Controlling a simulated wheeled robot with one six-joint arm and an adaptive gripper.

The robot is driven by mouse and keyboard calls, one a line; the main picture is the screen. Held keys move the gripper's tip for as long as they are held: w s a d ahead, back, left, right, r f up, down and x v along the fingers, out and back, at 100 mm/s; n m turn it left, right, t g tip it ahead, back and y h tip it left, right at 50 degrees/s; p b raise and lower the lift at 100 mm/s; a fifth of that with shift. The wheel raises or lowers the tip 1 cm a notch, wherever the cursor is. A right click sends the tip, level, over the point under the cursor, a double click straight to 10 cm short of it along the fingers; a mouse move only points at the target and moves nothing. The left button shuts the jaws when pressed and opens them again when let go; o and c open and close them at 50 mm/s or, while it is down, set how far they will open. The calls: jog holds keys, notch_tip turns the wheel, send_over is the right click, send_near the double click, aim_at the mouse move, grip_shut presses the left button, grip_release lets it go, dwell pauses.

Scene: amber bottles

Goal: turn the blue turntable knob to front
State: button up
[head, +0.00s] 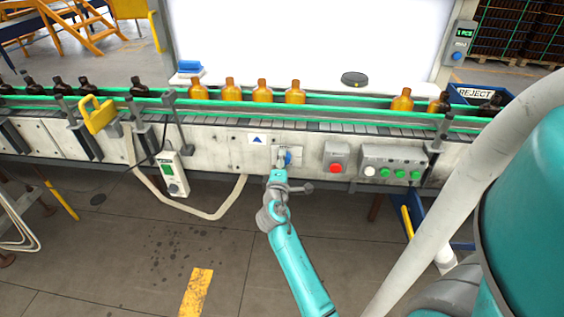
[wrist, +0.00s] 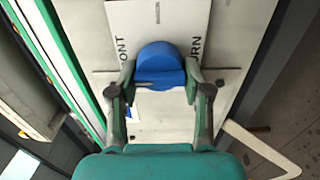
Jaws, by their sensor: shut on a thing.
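The blue turntable knob (wrist: 160,63) sits on a light plate (wrist: 178,18) on the conveyor's front panel. In the wrist view the letters "ONT" show on the plate left of the knob and "URN" on the right; the rest of each word is hidden. My gripper (wrist: 160,82) has one finger on each side of the knob and is shut on it. In the head view my gripper (head: 282,163) covers much of the knob, and a little blue (head: 289,157) shows beside it. I cannot tell which mark the knob points to.
A red button box (head: 337,158) and a grey box with green buttons (head: 392,166) are right of my gripper. A hanging control box (head: 172,174) is to the left. Amber bottles (head: 263,91) stand on the conveyor between green rails, above the panel.

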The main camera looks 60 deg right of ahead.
dwell(0.4)
jog(key=o, duration=1.1)
jog(key=shift+o, duration=0.2)
jog(key=v, duration=1.2)
